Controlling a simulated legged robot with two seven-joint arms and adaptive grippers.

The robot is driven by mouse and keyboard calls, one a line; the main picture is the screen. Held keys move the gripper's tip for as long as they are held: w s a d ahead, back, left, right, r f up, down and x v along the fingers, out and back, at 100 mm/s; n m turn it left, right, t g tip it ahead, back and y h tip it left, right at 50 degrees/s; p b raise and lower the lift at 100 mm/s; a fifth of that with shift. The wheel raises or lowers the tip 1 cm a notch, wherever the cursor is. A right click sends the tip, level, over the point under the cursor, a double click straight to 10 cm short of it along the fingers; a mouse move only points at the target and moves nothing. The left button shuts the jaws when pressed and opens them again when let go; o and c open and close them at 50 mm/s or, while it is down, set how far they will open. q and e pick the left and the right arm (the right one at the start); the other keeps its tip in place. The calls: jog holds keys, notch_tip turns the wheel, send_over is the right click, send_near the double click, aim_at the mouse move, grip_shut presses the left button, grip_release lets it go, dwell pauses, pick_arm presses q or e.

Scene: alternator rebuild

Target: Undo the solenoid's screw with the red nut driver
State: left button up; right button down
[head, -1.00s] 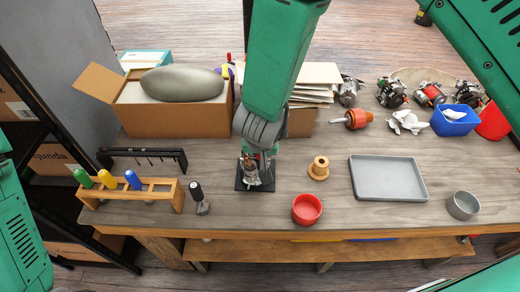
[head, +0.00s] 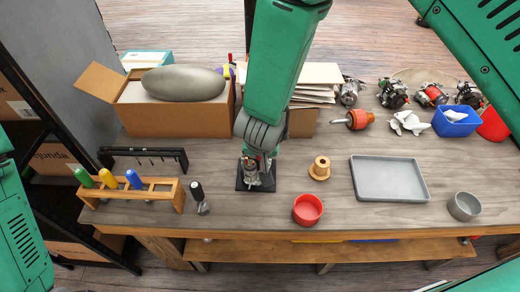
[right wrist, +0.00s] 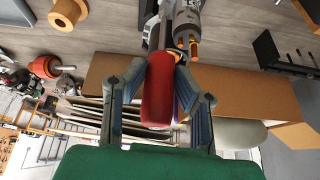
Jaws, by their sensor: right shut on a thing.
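The red nut driver (right wrist: 158,92) shows in the right wrist view, its handle between the fingers of my right gripper (right wrist: 155,76). In the head view my right gripper (head: 262,152) is over the metal unit (head: 252,178) on a black square base (head: 241,184), and hides part of it. The unit also shows in the right wrist view (right wrist: 184,18), just beyond the driver's handle, with small orange parts on it. The driver's tip and the solenoid's screw are hidden, so I cannot tell whether they touch. My left gripper is out of view.
A wooden rack (head: 160,188) holds green, yellow and blue drivers. Right of the unit are a tan spool (head: 320,168), red bowl (head: 308,210), grey tray (head: 389,178) and grey cup (head: 464,206). A cardboard box (head: 180,118) stands behind.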

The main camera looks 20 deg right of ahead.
jog(key=n+b, duration=0.1)
jog(key=n+y+b, duration=0.1)
jog(key=n, duration=0.1)
jog(key=f+n+y+b, duration=0.1)
jog(key=n, duration=0.1)
jog(key=shift+s+d, duration=0.1)
jog(key=shift+s, duration=0.2)
jog(key=n+y, duration=0.1)
jog(key=n, duration=0.4)
jog(key=n+g+y, duration=0.1)
jog(key=n, duration=0.1)
jog(key=n+y, duration=0.1)
jog(key=n, duration=0.1)
jog(key=shift+w+d+r+g, duration=0.15)
jog(key=shift+w+r+g, duration=0.1)
jog(key=shift+g, duration=0.15)
jog(key=n+g, duration=0.1)
jog(key=n, duration=0.3)
jog(key=shift+f+y+p, duration=0.15)
jog(key=shift+y+p, duration=0.15)
jog(key=shift+p, duration=0.1)
